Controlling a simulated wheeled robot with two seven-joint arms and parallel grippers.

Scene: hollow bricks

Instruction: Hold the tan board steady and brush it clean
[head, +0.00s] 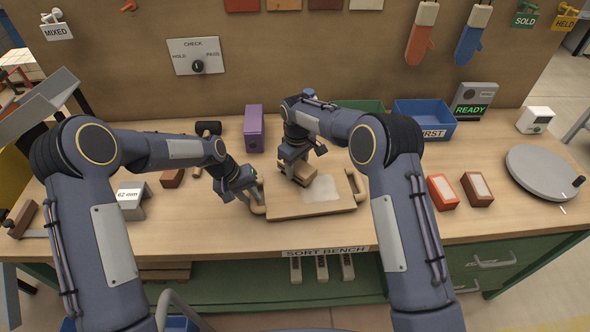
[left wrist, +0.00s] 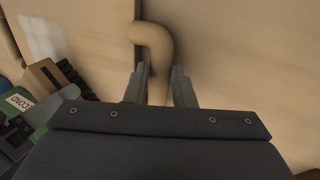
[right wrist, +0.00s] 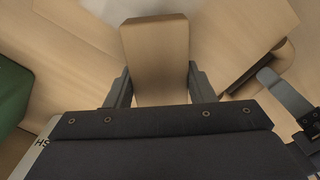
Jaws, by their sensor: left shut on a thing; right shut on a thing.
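The tan board (head: 300,208) lies on the bench with a curved handle at each end. A pale dusty patch (head: 324,188) marks its middle right and also shows in the left wrist view (left wrist: 38,33). My left gripper (head: 250,195) is shut on the board's left handle (left wrist: 152,45). My right gripper (head: 298,163) is shut on a wooden brush (right wrist: 155,55), held over the upper left of the board, left of the patch. Dark bristles show under the brush in the left wrist view (left wrist: 78,80); whether they touch the board I cannot tell.
A purple box (head: 254,128) stands behind the board. A blue bin (head: 425,120) and a green bin (head: 362,106) stand at the back. Red and brown bricks (head: 442,192) (head: 478,192) and a grey turntable (head: 545,165) lie to the right. A grey gauge block (head: 132,203) is at left.

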